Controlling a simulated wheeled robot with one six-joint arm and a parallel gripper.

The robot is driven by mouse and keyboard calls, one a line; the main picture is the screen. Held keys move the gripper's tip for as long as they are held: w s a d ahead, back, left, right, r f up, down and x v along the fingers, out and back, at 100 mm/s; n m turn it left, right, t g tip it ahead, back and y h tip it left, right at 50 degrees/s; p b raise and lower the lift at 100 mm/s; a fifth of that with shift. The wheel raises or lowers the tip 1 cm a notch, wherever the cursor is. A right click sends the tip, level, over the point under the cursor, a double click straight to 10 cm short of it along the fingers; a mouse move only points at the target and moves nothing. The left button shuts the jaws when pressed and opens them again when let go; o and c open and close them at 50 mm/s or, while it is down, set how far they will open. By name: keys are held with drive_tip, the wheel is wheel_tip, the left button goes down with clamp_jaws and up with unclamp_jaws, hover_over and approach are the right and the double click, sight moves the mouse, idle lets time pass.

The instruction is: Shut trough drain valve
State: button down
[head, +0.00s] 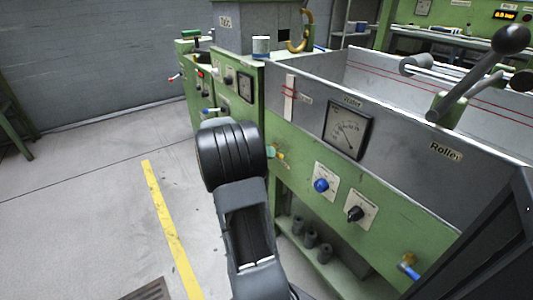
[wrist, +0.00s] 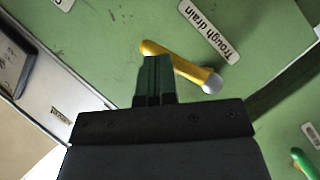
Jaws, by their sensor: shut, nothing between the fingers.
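The trough drain valve shows in the wrist view as a yellow lever (wrist: 187,66) with a pale round end, on the green panel beside its "Trough drain" label (wrist: 209,32). The lever lies at a slant. My gripper (wrist: 154,62) has its fingers shut and empty, with the tips overlapping the lever's left part. Whether they touch it I cannot tell. In the head view a small yellow fitting (head: 268,152) shows just right of my black wrist, probably the same valve.
A blue-handled valve (head: 408,268) sits lower right. In the wrist view a green handle (wrist: 303,162) is at lower right. Open floor (head: 90,210) lies to the left.

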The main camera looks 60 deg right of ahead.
drive_tip(key=shift+w+d, duration=0.15)
drive_tip(key=shift+w+d+f, duration=0.2)
drive_tip(key=shift+w+f, duration=0.05)
drive_tip(key=shift+w, duration=0.2)
drive_tip(key=shift+a, duration=0.1)
drive_tip(key=w+a+r+p, duration=0.4)
drive_tip(key=a+r, duration=0.3)
drive_tip(key=a, duration=0.4)
drive_tip(key=shift+r, duration=0.4)
drive_tip(key=shift+d, duration=0.1)
